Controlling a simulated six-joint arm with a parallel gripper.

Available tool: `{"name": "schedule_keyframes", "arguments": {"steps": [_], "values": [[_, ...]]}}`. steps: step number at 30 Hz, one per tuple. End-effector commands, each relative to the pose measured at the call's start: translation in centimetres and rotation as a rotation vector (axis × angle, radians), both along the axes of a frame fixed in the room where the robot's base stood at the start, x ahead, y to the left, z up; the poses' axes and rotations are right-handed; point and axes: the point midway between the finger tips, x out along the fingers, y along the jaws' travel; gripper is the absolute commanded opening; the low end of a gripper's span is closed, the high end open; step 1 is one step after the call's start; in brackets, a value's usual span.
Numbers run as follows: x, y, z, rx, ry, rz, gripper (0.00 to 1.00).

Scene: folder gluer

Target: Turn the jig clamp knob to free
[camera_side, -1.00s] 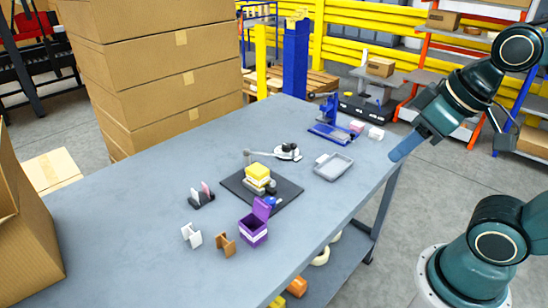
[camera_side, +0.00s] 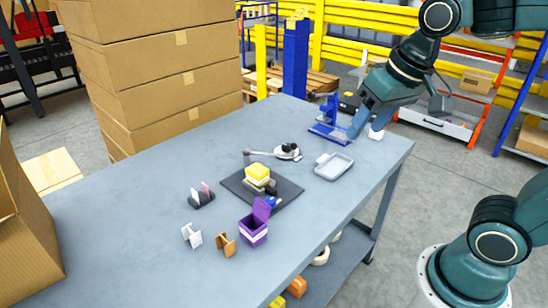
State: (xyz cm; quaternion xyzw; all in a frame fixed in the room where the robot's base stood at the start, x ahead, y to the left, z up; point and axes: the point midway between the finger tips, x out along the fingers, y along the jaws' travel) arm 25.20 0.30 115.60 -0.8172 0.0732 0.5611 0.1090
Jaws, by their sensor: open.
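The jig is a dark flat plate (camera_side: 288,190) on the grey table, with a yellow and white block (camera_side: 258,174) on it. A small blue part (camera_side: 272,202) sits at the plate's front right corner; I cannot tell whether it is the clamp knob. My gripper (camera_side: 366,130) is in the air over the far right part of the table, to the right of and beyond the jig. It is open, its blue-grey fingers apart and pointing down, with nothing between them.
A grey tray (camera_side: 333,167) lies between my gripper and the jig. A metal lever tool (camera_side: 287,152) and a blue stand (camera_side: 328,128) are behind. A purple open box (camera_side: 253,230) and brown and white clips are in front. The table's left part (camera_side: 110,220) is clear.

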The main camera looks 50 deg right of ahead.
Motion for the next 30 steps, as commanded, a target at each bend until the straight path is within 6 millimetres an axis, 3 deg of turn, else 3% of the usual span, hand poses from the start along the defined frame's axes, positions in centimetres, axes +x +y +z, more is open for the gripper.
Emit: {"name": "schedule_keyframes", "arguments": {"steps": [14,23,30], "values": [[9.4,0.7,-2.6,0.086,0.147,-0.289,0.52],[15.0,1.2,-6.3,0.117,0.231,-0.477,0.52],[19.0,1.7,-10.5,0.129,0.296,-0.632,0.52]]}}
